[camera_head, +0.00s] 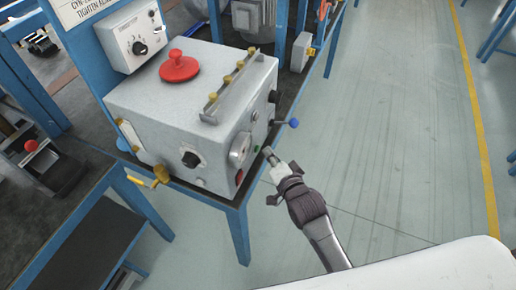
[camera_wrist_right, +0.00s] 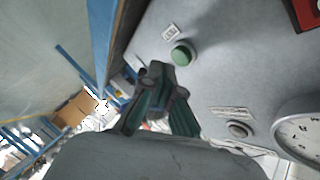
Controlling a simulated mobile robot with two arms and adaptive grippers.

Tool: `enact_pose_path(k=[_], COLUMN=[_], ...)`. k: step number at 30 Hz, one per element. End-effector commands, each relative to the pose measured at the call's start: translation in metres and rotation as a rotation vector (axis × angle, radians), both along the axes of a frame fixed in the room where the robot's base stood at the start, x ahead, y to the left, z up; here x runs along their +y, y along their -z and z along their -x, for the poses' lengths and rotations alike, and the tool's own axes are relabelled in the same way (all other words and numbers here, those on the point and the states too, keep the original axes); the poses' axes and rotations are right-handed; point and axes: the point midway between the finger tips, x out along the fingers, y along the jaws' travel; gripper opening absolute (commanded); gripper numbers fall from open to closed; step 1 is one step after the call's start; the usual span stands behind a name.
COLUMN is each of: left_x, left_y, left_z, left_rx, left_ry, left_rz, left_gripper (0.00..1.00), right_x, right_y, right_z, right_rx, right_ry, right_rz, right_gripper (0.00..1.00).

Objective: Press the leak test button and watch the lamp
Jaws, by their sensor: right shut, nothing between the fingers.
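The grey test box (camera_head: 180,105) stands on the blue-framed bench. In the right wrist view its panel carries a round green button (camera_wrist_right: 183,54) under a small label. A small, dull grey round fitting, possibly the lamp (camera_wrist_right: 239,130), sits lower on the panel beside a longer label. Neither label is legible, and the fitting shows no glow. My right gripper (camera_head: 267,152) is shut and empty in front of the panel. In the wrist view its fingertips (camera_wrist_right: 157,72) are just left of and below the green button. I cannot tell whether they touch the panel. My left gripper is not in view.
A dial gauge (camera_head: 239,150) is on the box's right face. A blue-tipped lever (camera_head: 293,123) juts out nearby. A red knob (camera_head: 179,67) and a rail with yellow knobs (camera_head: 228,84) are on top. The floor (camera_head: 400,120) to the right is clear.

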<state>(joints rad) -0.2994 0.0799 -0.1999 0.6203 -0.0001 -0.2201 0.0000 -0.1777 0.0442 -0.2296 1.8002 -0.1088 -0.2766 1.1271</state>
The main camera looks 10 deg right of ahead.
Motion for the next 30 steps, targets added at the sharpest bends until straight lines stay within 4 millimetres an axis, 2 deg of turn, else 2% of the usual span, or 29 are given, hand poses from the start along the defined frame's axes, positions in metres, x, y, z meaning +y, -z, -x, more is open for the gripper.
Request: enact_pose_path(k=[30], left_x=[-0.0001], left_y=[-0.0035], left_z=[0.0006], left_rx=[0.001], left_ry=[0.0], left_rz=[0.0], left_gripper=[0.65], right_x=[0.0074], right_y=[-0.0002], right_z=[-0.0051], right_rx=[0.0], right_ry=[0.0], right_rz=[0.0], right_gripper=[0.0])
